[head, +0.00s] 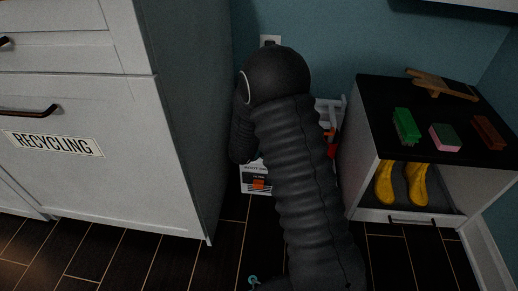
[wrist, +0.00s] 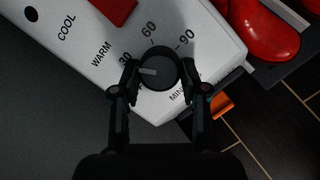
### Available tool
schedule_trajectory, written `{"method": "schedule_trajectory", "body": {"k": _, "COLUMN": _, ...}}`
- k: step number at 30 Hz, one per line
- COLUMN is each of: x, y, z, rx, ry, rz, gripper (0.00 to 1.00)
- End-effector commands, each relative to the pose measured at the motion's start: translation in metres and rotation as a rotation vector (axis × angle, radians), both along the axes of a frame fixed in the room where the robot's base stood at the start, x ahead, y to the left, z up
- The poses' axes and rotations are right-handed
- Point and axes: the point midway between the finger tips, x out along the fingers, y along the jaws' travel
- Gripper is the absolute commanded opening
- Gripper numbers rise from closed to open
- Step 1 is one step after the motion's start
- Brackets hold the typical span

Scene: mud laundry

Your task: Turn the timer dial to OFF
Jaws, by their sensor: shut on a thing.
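The dark round timer dial (wrist: 158,60) sits on a white panel (wrist: 80,52) in the wrist view. Its pale pointer mark faces left, toward my left finger and a little below the 30. The numbers 30, 60 and 90 run around the dial's upper side. Print below the dial is partly covered by my fingers, and I cannot read OFF. My gripper (wrist: 160,74) is shut on the dial, one finger on each side. In the head view my arm hides the gripper and the dial; part of the white boot dryer (head: 256,172) shows low beside the arm.
A white recycling cabinet (head: 90,175) stands close on the left. A black-topped bench (head: 385,110) on the right bears brushes and a sponge, with yellow boots (head: 416,186) below. Red boots (wrist: 265,28) lie near the panel in the wrist view.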

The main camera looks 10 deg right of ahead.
Motion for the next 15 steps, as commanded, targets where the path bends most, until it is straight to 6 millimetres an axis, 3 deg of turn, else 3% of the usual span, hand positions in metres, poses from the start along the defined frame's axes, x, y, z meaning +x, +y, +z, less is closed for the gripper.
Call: {"method": "schedule_trajectory", "body": {"k": 15, "x": 0.0, "y": -0.0055, "z": 0.0017, "rx": -0.28, "ry": 0.086, "rz": 0.385, "gripper": 0.09}}
